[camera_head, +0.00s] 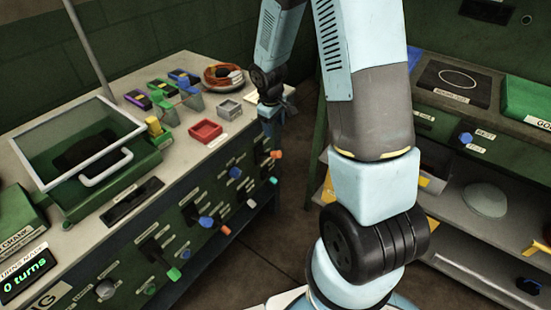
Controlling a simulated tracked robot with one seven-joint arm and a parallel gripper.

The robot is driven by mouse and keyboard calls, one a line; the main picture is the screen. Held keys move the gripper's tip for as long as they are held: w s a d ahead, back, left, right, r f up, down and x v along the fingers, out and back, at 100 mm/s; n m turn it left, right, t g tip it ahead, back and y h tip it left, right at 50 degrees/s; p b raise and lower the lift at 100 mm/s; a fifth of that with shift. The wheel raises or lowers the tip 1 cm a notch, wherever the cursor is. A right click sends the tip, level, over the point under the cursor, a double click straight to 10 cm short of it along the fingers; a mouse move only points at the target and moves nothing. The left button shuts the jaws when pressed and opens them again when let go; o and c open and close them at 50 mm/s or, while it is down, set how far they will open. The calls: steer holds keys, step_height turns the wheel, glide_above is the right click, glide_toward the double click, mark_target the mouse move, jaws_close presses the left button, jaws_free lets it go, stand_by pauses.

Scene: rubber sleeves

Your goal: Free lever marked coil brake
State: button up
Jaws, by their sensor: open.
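Several levers with coloured ends stick out of the green front panel (150,245) of the left bench. They include a blue one (235,172), a lower blue one (206,221), a green one (173,273), a red one (226,230) and an orange one (276,154). Their labels are too small to read, so I cannot tell which is marked coil brake. My gripper (270,130) is at the right end of this bench, close to the orange lever's end. It is open; its fingers are small and dark in this view, and I see nothing between them.
On the left bench stand a glass-lidded box (85,145), a red tray (205,131), a grey block (230,108) and an orange coil (222,75). A counter display (25,270) reads 0 turns. My arm hides part of the right bench (470,120). Floor shows between the benches.

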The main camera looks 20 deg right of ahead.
glide_toward(269, 155)
steer(key=shift+n, duration=0.4)
steer(key=d+f, duration=0.1)
steer(key=f, duration=0.2)
steer(key=d+f, duration=0.1)
steer(key=f, duration=0.3)
steer(key=d+f, duration=0.1)
steer(key=f, duration=0.3)
steer(key=shift+d, duration=0.2)
steer(key=shift+c, duration=0.4)
jaws_close()
